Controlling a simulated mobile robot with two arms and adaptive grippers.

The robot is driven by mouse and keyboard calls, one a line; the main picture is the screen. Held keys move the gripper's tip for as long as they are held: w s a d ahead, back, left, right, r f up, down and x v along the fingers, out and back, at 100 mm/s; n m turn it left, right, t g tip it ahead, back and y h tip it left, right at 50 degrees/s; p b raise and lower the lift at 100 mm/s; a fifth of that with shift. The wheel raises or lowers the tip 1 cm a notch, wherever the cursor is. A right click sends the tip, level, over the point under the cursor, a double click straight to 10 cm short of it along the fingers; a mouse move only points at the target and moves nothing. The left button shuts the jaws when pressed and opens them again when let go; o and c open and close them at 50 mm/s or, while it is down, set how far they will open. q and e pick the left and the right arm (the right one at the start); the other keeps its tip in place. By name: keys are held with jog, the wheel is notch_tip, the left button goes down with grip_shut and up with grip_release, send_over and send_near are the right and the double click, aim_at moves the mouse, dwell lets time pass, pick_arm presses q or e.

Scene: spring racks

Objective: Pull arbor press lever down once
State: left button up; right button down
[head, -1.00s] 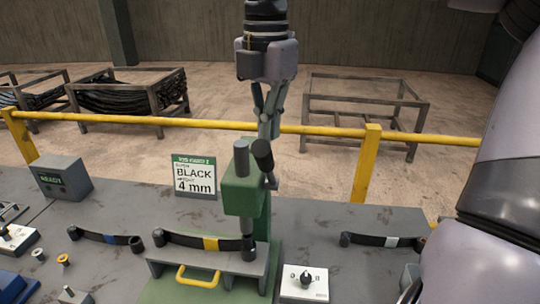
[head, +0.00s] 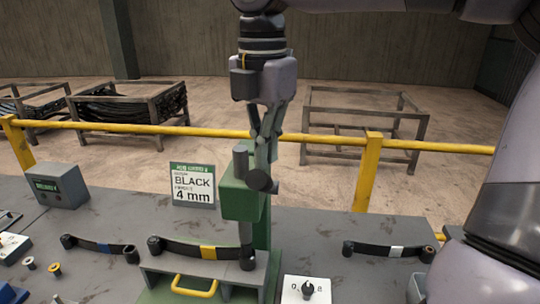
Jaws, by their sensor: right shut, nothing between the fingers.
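The green arbor press (head: 239,202) stands on the bench at the middle. Its dark lever (head: 260,181) points towards me, so I see mostly its round end. My right gripper (head: 265,150) hangs from above, shut and empty, with its fingertips just above the lever. I cannot tell whether they touch it. Below the press ram, a dark leaf spring with a yellow band (head: 207,251) lies across the grey press bed (head: 178,265). My left gripper is out of view.
A sign reading BLACK 4 mm (head: 193,186) stands left of the press. A grey box (head: 62,187) is further left. A spring with a white band (head: 396,251) lies right, behind a white switch box (head: 306,291). A yellow rail (head: 330,138) runs behind the bench.

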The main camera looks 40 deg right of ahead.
jog(key=shift+s+a+f+b, duration=0.2)
jog(key=shift+a+f+b, duration=0.05)
jog(key=shift+f+b, duration=0.3)
jog(key=shift+s+a+f+b, duration=0.15)
jog(key=shift+a+f+b, duration=0.05)
jog(key=shift+f+b, duration=0.3)
jog(key=shift+s+a+f+b, duration=0.2)
jog(key=shift+a+f+b, duration=0.05)
jog(key=shift+f+b, duration=0.25)
jog(key=shift+s+a+f, duration=0.1)
jog(key=shift+a+f, duration=0.05)
jog(key=shift+f, duration=0.15)
jog(key=shift+s+a+f+b, duration=0.2)
jog(key=shift+f+b, duration=0.45)
jog(key=shift+s+a+f+b, duration=0.15)
jog(key=shift+a+f+b, duration=0.05)
jog(key=shift+f+b, duration=0.5)
jog(key=shift+s+a+f+b, duration=0.2)
jog(key=shift+f+b, duration=0.4)
jog(key=shift+f, duration=0.2)
jog(key=f+b, duration=0.3)
jog(key=f, duration=0.1)
jog(key=shift+s+a+b, duration=0.15)
jog(key=shift+a+b, duration=0.05)
jog(key=shift+b, duration=0.15)
